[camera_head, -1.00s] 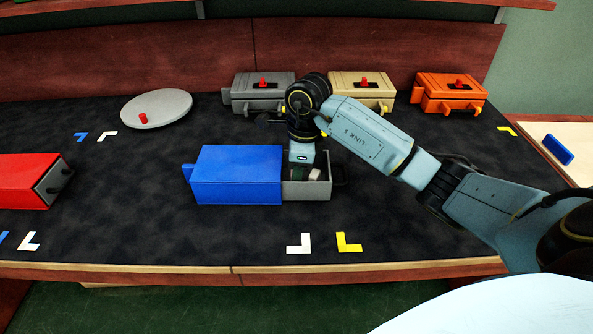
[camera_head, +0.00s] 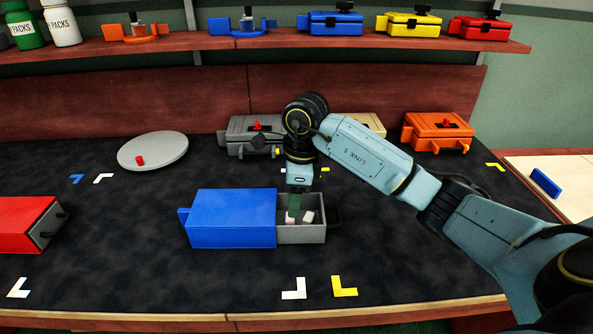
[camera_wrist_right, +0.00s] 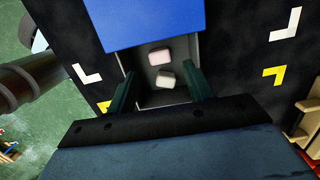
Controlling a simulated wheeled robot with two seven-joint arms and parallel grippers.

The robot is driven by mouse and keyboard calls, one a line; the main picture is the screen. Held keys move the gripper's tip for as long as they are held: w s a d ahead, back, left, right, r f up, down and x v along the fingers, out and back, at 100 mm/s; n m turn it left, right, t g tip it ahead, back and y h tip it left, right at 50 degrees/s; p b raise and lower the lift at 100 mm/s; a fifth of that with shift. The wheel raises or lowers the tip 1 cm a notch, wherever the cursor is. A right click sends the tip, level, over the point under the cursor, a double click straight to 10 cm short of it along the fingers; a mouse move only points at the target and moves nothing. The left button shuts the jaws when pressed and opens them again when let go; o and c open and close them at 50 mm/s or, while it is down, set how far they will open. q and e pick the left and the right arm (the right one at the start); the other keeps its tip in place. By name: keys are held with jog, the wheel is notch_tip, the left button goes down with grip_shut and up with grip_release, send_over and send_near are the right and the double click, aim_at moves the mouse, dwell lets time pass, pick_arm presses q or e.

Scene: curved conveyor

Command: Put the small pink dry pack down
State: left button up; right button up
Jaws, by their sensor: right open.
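A small pink dry pack (camera_wrist_right: 160,57) lies on the floor of the open grey drawer (camera_head: 301,237), close to the blue box body (camera_head: 232,219). It also shows faintly in the head view (camera_head: 291,217). A whitish pack (camera_wrist_right: 165,79) lies beside it, a little farther from the blue body; it shows in the head view too (camera_head: 308,217). My right gripper (camera_head: 295,207) points down over the drawer. In the wrist view its two fingers are spread apart, with the whitish pack seen between them. It holds nothing. My left gripper is not in view.
A red box (camera_head: 29,224) stands left and a grey round plate (camera_head: 153,151) with a red piece lies behind. Grey (camera_head: 250,135) and orange (camera_head: 437,132) boxes stand at the back. White (camera_head: 293,288) and yellow (camera_head: 344,287) corner marks lie in front on clear table.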

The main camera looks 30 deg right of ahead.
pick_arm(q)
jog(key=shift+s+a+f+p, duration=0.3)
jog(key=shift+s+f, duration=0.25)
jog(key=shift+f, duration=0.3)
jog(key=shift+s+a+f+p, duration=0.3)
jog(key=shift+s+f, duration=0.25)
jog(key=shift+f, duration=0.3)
pick_arm(e)
notch_tip(320, 180, up, 6)
jog(key=shift+s+d, duration=0.2)
jog(key=shift+d, duration=0.1)
